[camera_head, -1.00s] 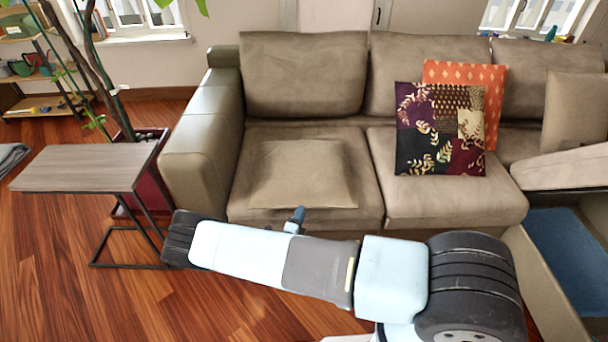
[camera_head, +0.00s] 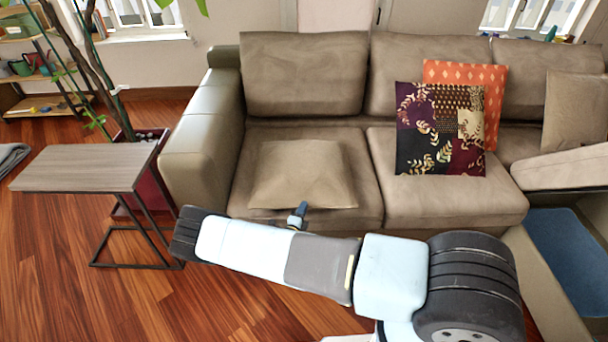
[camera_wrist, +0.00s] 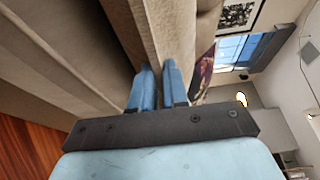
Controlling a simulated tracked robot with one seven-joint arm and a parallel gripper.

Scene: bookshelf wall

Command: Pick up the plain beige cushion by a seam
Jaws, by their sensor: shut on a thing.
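The plain beige cushion (camera_head: 300,170) lies on the left seat of the sofa, close in colour to the upholstery. My gripper (camera_head: 299,212) is at the middle of its front edge. In the wrist view, the two blue fingers of my gripper (camera_wrist: 160,85) are close together, with beige fabric of the cushion (camera_wrist: 167,35) between and beyond them. My gripper is shut on this front edge. The exact seam between the fingertips is too small to make out. Most of the cushion still appears to rest on the seat.
The beige sofa (camera_head: 440,200) has an armrest at left. A dark patterned cushion (camera_head: 440,130) and an orange cushion (camera_head: 495,95) lean on its right part. A side table (camera_head: 85,168) stands left. An open compartment with a blue bottom (camera_head: 565,250) is at right.

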